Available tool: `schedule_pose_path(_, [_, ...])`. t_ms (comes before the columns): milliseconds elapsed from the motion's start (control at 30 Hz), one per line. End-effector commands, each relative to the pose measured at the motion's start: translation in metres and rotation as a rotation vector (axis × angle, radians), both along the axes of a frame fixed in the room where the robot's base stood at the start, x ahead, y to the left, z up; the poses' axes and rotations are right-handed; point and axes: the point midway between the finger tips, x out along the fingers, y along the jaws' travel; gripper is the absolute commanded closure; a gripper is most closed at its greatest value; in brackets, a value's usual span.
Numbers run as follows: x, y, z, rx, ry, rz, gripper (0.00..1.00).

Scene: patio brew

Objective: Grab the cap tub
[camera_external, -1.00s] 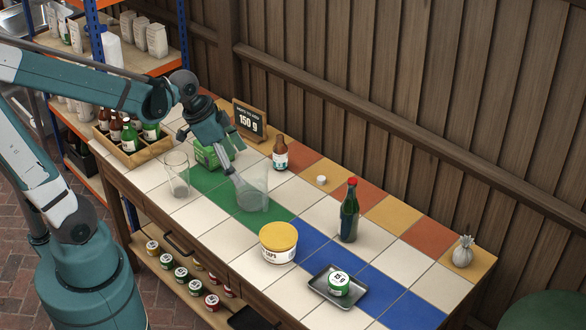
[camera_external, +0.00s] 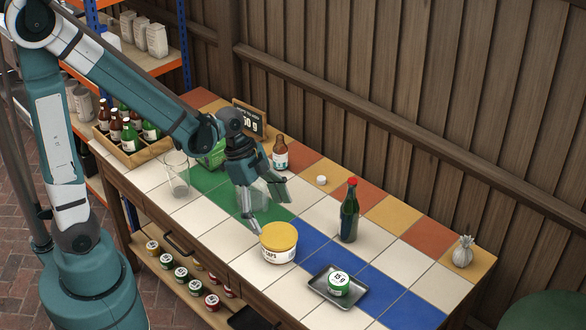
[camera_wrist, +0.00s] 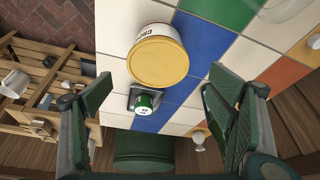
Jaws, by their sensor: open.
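The cap tub (camera_external: 279,246) is a round white tub with a yellow lid and the word CAPS on its side. It stands upright on the tiled bench, left of the small metal tray. In the wrist view the tub (camera_wrist: 158,58) shows large, lid toward the camera, at the upper middle between the fingers. My gripper (camera_external: 268,215) is open and empty, above the bench just behind and to the left of the tub, apart from it. Its fingers also show at both sides of the wrist view (camera_wrist: 165,105).
A metal tray (camera_external: 318,284) with a green 15 g tin (camera_external: 339,284) is right of the tub. A green bottle (camera_external: 349,214) stands behind. A brown bottle (camera_external: 280,154) is farther back.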

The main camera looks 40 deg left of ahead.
Motion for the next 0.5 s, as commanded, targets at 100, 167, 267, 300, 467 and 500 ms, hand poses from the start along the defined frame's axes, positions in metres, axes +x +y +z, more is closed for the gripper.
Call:
schedule_pose_path(100, [0.0000,-0.0033,-0.0040,-0.002,0.001,-0.018,0.18])
schedule_pose_path(167, [-0.0002,-0.0037,-0.0044,-0.002,0.001,-0.021,0.18])
schedule_pose_path(267, [-0.0004,-0.0037,-0.0043,-0.002,0.001,-0.021,0.18])
schedule_pose_path(300, [-0.0004,-0.0036,-0.0044,-0.002,0.001,-0.021,0.18])
schedule_pose_path(467, [-0.0003,-0.0037,-0.0046,-0.001,0.001,-0.021,0.18])
schedule_pose_path(500, [-0.0002,-0.0039,-0.0052,-0.001,0.001,-0.021,0.18])
